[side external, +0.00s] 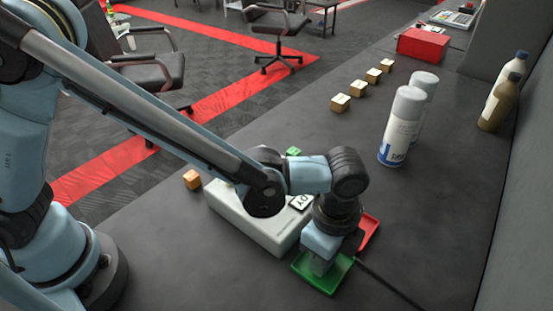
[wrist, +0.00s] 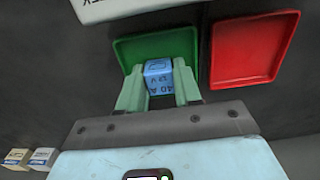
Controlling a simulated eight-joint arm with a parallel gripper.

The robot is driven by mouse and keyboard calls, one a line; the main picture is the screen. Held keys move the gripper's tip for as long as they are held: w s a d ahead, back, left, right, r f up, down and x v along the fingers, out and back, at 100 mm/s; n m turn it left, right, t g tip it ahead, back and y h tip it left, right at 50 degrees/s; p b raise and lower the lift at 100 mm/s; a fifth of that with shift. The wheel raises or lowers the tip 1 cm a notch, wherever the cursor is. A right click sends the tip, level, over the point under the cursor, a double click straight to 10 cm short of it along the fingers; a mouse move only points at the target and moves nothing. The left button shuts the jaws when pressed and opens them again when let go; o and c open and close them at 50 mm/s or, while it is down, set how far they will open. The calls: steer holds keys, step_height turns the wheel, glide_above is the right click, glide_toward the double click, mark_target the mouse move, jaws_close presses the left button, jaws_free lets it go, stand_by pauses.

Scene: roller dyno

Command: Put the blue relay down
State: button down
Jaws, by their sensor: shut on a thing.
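The blue relay (wrist: 158,78) is a small cube with printed markings. It shows in the wrist view between the two fingers of my gripper (wrist: 159,88), which is shut on it. In that view the relay is over the green tray (wrist: 128,46); I cannot tell whether it touches the tray floor. In the side external view my gripper (side external: 321,262) points down at the green tray (side external: 331,284), and it hides the relay there.
A red tray (wrist: 284,38) lies right beside the green one. A pale grey box (side external: 243,226) stands close by, with a green block (side external: 294,151) behind it. An orange block (side external: 192,179), spray cans (side external: 401,125) and several wooden blocks (side external: 340,102) stand elsewhere. A dark cable (side external: 392,285) runs nearby.

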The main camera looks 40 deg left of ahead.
steer(key=shift+f, duration=0.1)
steer(key=c, duration=0.8)
jaws_free()
step_height(320, 180, up, 12)
steer(key=w+a+r+n+t+h, duration=0.1)
steer(key=a+r+n+t, duration=0.1)
steer(key=a+n, duration=0.5)
steer(key=w+a+r+n+t, duration=0.1)
steer(key=w+a+n, duration=0.1)
steer(key=a, duration=0.8)
steer(key=s+a+n+t, duration=0.1)
steer(key=a+n, duration=0.2)
steer(key=a, duration=0.1)
steer(key=s+a+f+n+t, duration=0.1)
steer(key=a+n, duration=0.2)
steer(key=a, duration=0.1)
steer(key=s+a+n+t+y, duration=0.1)
steer(key=s+a+n+t, duration=0.1)
steer(key=a, duration=0.3)
steer(key=shift+f+n, duration=0.35)
steer(key=shift+n, duration=0.15)
